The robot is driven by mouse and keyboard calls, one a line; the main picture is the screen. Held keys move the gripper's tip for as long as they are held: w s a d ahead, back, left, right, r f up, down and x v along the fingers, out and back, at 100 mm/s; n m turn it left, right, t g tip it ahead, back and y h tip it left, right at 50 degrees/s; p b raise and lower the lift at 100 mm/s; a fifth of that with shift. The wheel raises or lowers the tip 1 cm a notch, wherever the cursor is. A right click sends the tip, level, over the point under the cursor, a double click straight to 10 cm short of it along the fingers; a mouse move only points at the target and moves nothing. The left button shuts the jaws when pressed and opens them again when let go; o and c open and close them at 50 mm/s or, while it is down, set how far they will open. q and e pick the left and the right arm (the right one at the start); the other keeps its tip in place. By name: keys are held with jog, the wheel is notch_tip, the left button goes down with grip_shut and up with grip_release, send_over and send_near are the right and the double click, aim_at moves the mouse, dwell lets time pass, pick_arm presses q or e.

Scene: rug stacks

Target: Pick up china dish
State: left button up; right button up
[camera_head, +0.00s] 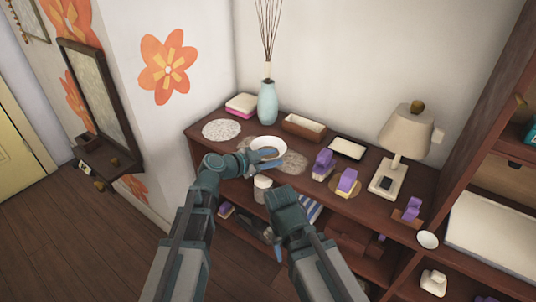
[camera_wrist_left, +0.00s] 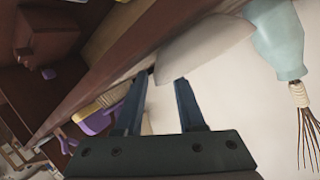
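The china dish, a white round bowl (camera_head: 268,144), sits on the dark wooden sideboard over a grey-brown doily. In the left wrist view the pale dish (camera_wrist_left: 207,40) shows just beyond the fingertips, its rim towards them. My left gripper (camera_head: 266,161) is at the near edge of the dish, its blue fingers partly overlapping it in the head view. In the left wrist view my left gripper (camera_wrist_left: 165,78) has its fingers apart with a gap between the tips. My right gripper (camera_head: 278,252) is low in front of the sideboard, mostly hidden by its arm; its opening cannot be made out.
A light blue vase (camera_head: 267,103) with sticks stands behind the dish. A white doily (camera_head: 221,130) lies to the left. A brown tray (camera_head: 304,127), purple items (camera_head: 323,161) and a lamp (camera_head: 404,135) stand to the right. A white cylinder (camera_head: 262,189) is just in front.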

pick_arm(q)
grip_shut()
dwell(1.3)
